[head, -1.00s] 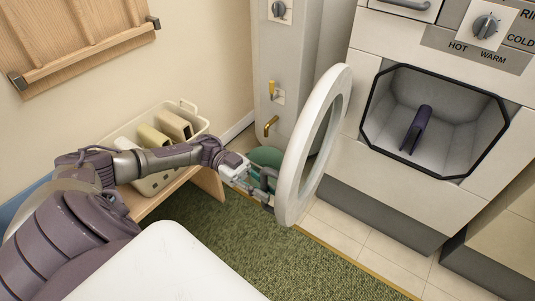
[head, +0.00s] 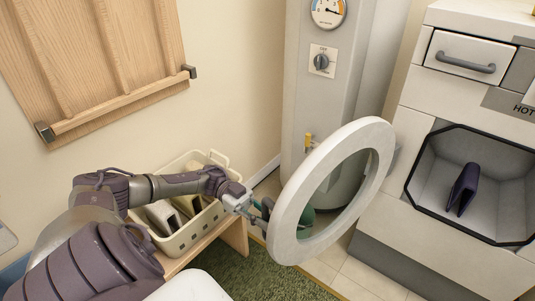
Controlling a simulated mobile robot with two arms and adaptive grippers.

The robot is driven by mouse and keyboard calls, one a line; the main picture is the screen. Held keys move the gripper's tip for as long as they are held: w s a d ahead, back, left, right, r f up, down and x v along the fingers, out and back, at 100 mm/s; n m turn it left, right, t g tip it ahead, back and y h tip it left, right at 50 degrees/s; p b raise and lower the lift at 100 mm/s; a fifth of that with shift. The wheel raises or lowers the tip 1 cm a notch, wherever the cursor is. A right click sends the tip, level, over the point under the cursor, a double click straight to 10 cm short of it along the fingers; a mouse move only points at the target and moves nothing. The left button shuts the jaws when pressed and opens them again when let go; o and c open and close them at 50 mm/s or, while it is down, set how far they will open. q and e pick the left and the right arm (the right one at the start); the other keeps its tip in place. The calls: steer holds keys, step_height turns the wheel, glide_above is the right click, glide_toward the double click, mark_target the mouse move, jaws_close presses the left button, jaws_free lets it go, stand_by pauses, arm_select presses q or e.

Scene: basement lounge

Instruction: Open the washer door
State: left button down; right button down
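The washer door (head: 284,212), a round white ring with a clear middle, stands swung wide open to the left of the washer (head: 415,215). The washer's dark-rimmed opening is uncovered, and a dark purple folded item (head: 463,188) is inside it. My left gripper (head: 262,211) is at the door's left edge, seemingly touching or very close to it. The door rim partly hides its fingers, so I cannot tell whether they are closed on it. My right gripper is not in view.
A cream basket (head: 183,238) with several items stands on a wooden bench (head: 236,238) beneath my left arm. A grey boiler (head: 318,95) with a gauge and yellow tap stands behind the door. Green carpet (head: 265,280) lies in front.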

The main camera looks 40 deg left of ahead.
arm_select(q)
steer(key=shift+f, duration=0.1)
steer(key=c, duration=1.1)
jaws_free()
steer(key=a, duration=1.2)
steer(key=shift+s, duration=0.25)
steer(key=shift+s, duration=0.1)
